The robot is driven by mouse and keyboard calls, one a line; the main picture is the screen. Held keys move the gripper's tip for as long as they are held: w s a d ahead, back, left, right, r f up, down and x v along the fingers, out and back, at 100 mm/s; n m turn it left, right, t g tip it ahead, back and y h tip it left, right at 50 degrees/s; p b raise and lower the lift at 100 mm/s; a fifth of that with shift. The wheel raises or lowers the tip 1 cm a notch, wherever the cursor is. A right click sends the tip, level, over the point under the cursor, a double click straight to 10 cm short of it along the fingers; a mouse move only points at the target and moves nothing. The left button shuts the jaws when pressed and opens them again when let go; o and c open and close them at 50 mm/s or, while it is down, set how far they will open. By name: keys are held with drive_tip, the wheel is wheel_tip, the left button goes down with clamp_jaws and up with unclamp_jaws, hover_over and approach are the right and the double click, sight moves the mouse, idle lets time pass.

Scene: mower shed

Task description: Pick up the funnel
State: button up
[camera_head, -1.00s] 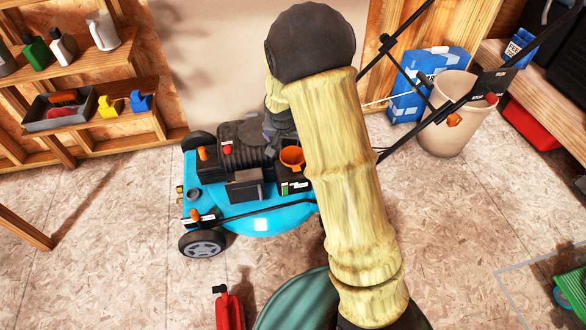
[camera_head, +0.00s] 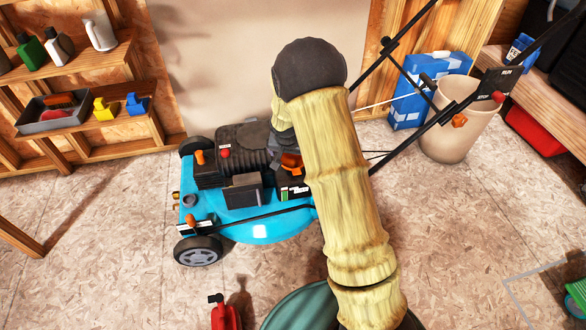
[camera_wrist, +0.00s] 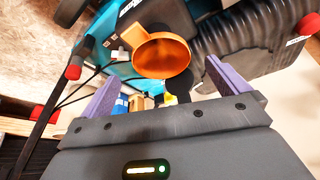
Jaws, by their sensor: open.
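The orange funnel (camera_head: 291,162) is at the right side of the blue mower (camera_head: 268,230), by its black engine. In the head view my gripper (camera_head: 284,145) is small and dark, next to the funnel and partly covering it; my arm hides part of this area. In the wrist view the funnel (camera_wrist: 162,54) shows its wide round mouth, beyond and between the two purple fingers of my gripper (camera_wrist: 160,84). The fingers are apart with nothing held between them. The funnel's lower end is not clear.
The mower's black handle bars (camera_head: 428,124) rise on the right, close to my arm. A beige bin (camera_head: 450,140) and a blue box (camera_head: 408,108) stand behind them. A red container (camera_head: 225,314) is at the front.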

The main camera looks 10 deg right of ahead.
sight(293, 163)
drive_tip(key=shift+x, duration=0.8)
drive_tip(key=shift+w+f, duration=0.1)
drive_tip(key=shift+f, duration=0.05)
drive_tip(key=b+x, duration=0.4)
drive_tip(key=x, duration=0.1)
drive_tip(key=shift+w, duration=0.1)
drive_tip(key=c, duration=1)
drive_tip(key=shift+c, duration=0.2)
wheel_tip(293, 163, up, 10)
drive_tip(key=p, duration=0.5)
drive_tip(key=shift+p, duration=0.4)
